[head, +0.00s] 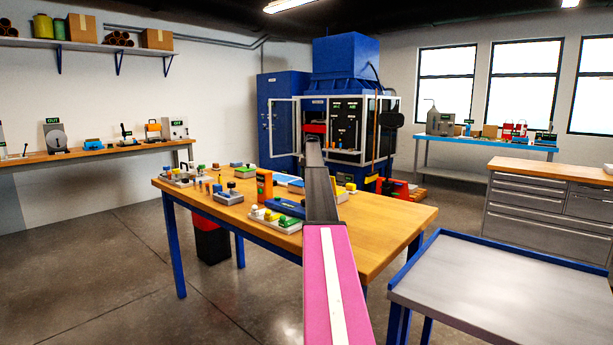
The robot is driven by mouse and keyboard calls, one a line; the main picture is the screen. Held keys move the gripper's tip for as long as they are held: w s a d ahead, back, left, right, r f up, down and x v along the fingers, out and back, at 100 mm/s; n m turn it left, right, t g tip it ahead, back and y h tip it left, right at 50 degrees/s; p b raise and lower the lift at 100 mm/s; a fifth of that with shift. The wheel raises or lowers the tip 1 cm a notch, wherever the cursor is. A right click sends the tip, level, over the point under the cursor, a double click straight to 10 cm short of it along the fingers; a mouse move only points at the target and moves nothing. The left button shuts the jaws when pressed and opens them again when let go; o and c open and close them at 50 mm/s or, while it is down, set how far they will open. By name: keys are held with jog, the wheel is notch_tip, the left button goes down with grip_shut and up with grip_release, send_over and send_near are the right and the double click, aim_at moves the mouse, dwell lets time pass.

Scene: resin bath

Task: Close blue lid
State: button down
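A long, low blue piece (285,208) lies on the wooden table, just left of my arm. It may be the blue lid, but I cannot tell for sure, nor whether it is open. My arm partly covers its right end. My arm reaches forward over the table from the bottom of the view, with a pink link and then a dark grey one. My gripper (314,147) is at the arm's far end, in front of the blue machine. Its fingers are too small to make out, and I see nothing held.
A blue-edged metal table (510,290) is at front right. Open floor is at left.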

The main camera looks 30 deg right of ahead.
jog(key=shift+d+f, duration=0.15)
jog(key=shift+f, duration=0.15)
jog(key=c, duration=0.9)
grip_release()
jog(key=shift+r, duration=0.1)
jog(key=shift+r, duration=0.4)
jog(key=v, duration=0.9)
jog(key=shift+w+d+r, duration=0.1)
jog(key=shift+d+r, duration=0.1)
jog(key=shift+r, duration=0.15)
